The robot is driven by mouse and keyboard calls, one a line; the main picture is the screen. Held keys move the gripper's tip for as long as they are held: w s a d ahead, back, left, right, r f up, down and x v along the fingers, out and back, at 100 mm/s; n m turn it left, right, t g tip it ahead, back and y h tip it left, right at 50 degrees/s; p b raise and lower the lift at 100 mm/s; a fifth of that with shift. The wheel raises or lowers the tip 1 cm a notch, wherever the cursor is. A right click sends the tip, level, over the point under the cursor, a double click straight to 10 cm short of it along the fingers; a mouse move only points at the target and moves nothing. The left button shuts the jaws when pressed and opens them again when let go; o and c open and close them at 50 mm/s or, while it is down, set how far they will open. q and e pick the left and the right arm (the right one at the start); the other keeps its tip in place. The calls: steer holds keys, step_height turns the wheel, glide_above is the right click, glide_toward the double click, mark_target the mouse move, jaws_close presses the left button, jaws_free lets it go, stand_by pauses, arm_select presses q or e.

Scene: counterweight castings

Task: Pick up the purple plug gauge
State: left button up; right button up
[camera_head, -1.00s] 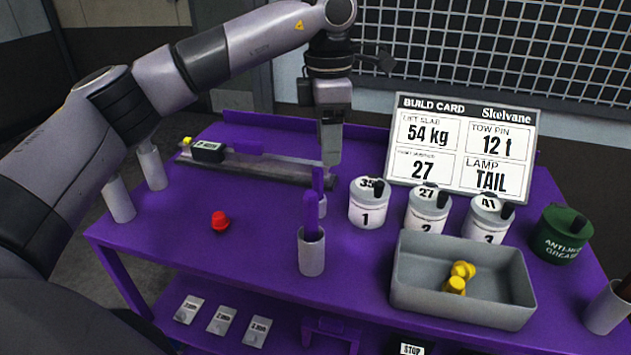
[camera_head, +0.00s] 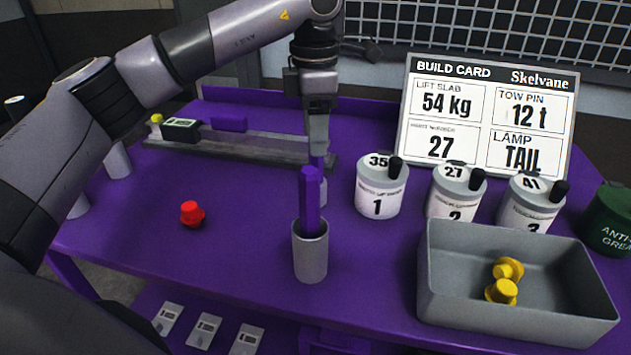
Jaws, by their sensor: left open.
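A purple plug gauge (camera_head: 310,190) stands upright in a grey cylindrical holder (camera_head: 310,262) near the front middle of the table. My right gripper is out of view.
Numbered white canisters (camera_head: 381,190) stand to the right, in front of a build card (camera_head: 487,120). A grey bin (camera_head: 515,315) holds yellow pieces. A red knob (camera_head: 191,214) sits on the left of the purple table (camera_head: 130,235). A rail (camera_head: 255,147) lies behind, bearing a purple block.

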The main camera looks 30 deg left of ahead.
arm_select(q)
steer(key=f, duration=0.6)
steer(key=shift+s+d+f, duration=0.2)
steer(key=shift+s+f, duration=0.1)
steer(key=shift+s, duration=0.05)
jaws_close()
